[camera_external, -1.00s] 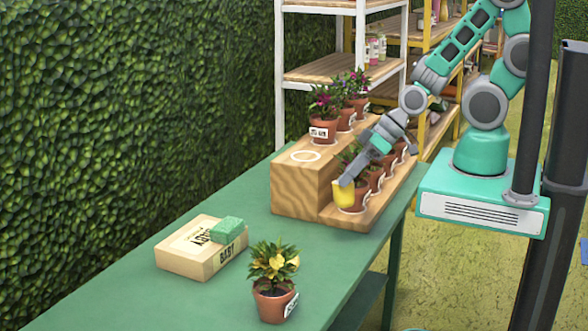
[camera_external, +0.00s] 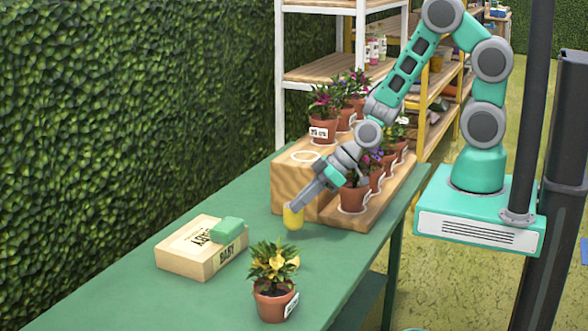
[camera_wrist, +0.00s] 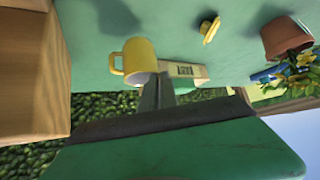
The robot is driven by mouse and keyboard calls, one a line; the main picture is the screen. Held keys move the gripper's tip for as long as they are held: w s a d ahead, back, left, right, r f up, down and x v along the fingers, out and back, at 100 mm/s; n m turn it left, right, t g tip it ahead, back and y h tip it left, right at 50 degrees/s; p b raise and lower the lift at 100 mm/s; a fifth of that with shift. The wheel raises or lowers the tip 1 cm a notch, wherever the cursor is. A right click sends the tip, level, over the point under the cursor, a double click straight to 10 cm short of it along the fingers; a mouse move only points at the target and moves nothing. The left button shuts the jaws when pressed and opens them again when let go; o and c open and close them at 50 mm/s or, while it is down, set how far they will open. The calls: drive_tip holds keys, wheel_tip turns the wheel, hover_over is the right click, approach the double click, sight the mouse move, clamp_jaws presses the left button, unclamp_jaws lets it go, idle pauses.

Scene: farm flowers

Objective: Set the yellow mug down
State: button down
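The yellow mug (camera_external: 293,217) hangs at the tip of my gripper (camera_external: 298,205), in front of the wooden step stand's left corner. My gripper's fingers (camera_wrist: 160,92) are shut on the mug, though the contact is partly hidden. A dark shadow (camera_wrist: 105,15) lies on the green table apart from the mug, so it looks held above the surface.
The wooden stand (camera_external: 292,188) bears several potted plants. A pale box (camera_external: 190,262) with a green block (camera_external: 228,229) on it lies to the left. A yellow-flowered pot (camera_external: 270,305) stands in front. The green table (camera_external: 330,262) is clear between them. A small yellow thing (camera_wrist: 209,30) shows in the wrist view.

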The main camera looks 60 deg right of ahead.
sight(301, 211)
drive_tip(key=shift+w+a+f+b, duration=0.1)
drive_tip(key=shift+w+f+b, duration=0.15)
drive_tip(key=shift+f+b, duration=0.65)
drive_tip(key=shift+w+a+f+b, duration=0.1)
drive_tip(key=shift+w+f+b, duration=0.25)
drive_tip(key=shift+f, duration=0.85)
drive_tip(key=c, duration=1.6)
unclamp_jaws()
drive_tip(key=shift+s, duration=0.15)
drive_tip(key=shift+s+d+r, duration=0.15)
drive_tip(key=shift+d+r, duration=0.1)
drive_tip(key=shift+r, duration=0.2)
drive_tip(key=s+d+r+m+g+h, duration=0.1)
drive_tip(key=s+d+r+m+h, duration=0.1)
drive_tip(key=s+d+r, duration=0.2)
drive_tip(key=s+d+r+m+g+h, duration=0.1)
drive_tip(key=s+d+r+m, duration=0.1)
drive_tip(key=s+d+r, duration=0.3)
drive_tip(key=s+d+r+m+g+h, duration=0.1)
drive_tip(key=s+d+r, duration=0.4)
drive_tip(key=r, duration=0.6)
drive_tip(key=shift+s+d+m+g+h, duration=0.25)
drive_tip(key=shift+d+m+g+h, duration=0.15)
drive_tip(key=shift+d+m+h, duration=0.35)
drive_tip(key=shift+a, duration=0.15)
